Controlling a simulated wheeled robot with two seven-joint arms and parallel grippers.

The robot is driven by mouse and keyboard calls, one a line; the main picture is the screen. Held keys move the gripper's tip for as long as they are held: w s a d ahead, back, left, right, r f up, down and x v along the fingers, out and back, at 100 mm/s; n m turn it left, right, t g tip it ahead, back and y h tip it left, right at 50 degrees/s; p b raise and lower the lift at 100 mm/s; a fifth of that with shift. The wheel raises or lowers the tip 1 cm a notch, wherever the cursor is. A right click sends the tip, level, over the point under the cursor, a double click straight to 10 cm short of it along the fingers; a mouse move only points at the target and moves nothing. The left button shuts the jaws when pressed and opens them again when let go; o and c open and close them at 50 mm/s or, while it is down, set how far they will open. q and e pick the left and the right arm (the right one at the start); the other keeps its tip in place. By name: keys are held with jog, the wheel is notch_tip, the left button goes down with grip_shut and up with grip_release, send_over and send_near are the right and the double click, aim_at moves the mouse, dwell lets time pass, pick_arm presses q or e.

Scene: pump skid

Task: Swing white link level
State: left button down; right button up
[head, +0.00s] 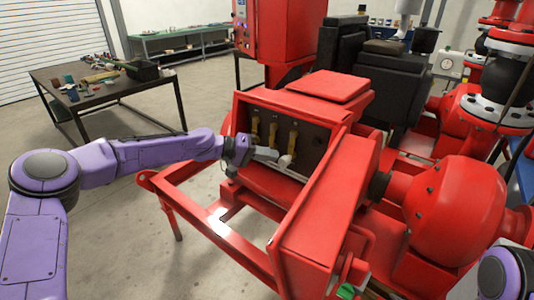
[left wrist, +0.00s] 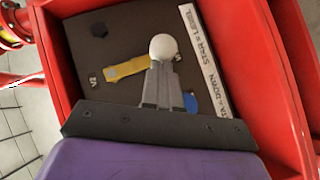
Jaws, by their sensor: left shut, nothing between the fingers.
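The open red box (head: 342,165) holds a dark panel with several yellow links hanging roughly upright. The rightmost yellow link (head: 293,138) has a pale knob (head: 285,160) at its lower end. In the left wrist view, a yellow link (left wrist: 127,68) runs toward a round white knob (left wrist: 163,46). My left gripper (head: 272,154) reaches into the box from the left. Its fingers (left wrist: 162,72) are shut and empty, with their tips just beside the white knob. I cannot tell whether they touch it. The fingers partly hide a blue disc (left wrist: 190,102).
A white label strip (left wrist: 205,70) with "STAR = LEVEL" runs along the panel edge. The box's red walls stand close around my left gripper. A red frame (head: 195,212) lies below. A table with loose items (head: 108,88) stands at the left. Open floor lies between.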

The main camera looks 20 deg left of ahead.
pick_arm(q)
jog(key=d+f+n+h+b, duration=0.1)
jog(key=n+b, duration=0.1)
jog(key=b, duration=0.4)
jog(key=s+d+f+n+t+h+b, duration=0.1)
jog(key=h+b, duration=0.1)
jog(key=b, duration=0.5)
jog(key=d+f+n+t+h+b, duration=0.1)
jog(key=d+n+h+b, duration=0.1)
jog(key=b, duration=0.4)
jog(key=shift+s+n, duration=0.3)
jog(key=s+d+r+n+t+h+b, duration=0.1)
jog(key=d+r+n+t+b, duration=0.3)
jog(key=b, duration=1.3)
jog(key=shift+s+d+n+h+b, duration=0.15)
jog(key=shift+s+n+h+b, duration=0.25)
jog(key=shift+n, duration=0.7)
jog(key=shift+w+d+r, duration=0.1)
jog(key=shift+r, duration=0.1)
jog(key=shift+f, duration=0.15)
